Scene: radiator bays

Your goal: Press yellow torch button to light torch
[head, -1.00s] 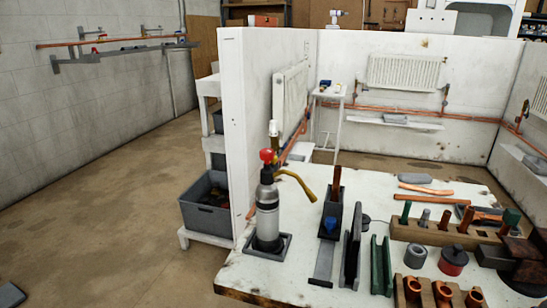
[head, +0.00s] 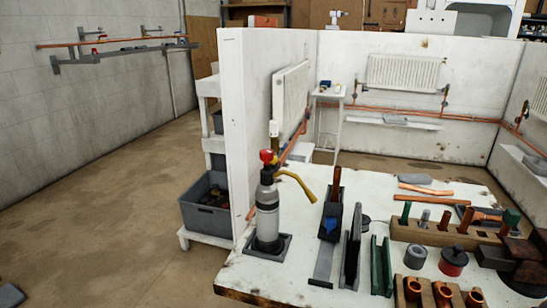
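The torch (head: 267,212) stands upright in a square dark base (head: 268,247) at the left end of the white worktable. It has a grey cylinder, a dark collar, a red knob (head: 266,156) on top and a curved brass-yellow nozzle (head: 298,182) pointing right. I cannot make out a separate yellow button on it, and I see no flame at the nozzle tip. Neither of my grippers is recognisable in the head view.
The worktable (head: 272,278) holds a dark stand (head: 331,215), upright grey and green plates, a wooden block (head: 432,233) with pegs, and copper fittings (head: 443,292). A white partition (head: 232,130) rises behind the torch. A grey bin (head: 206,215) stands left. The floor further left is largely clear.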

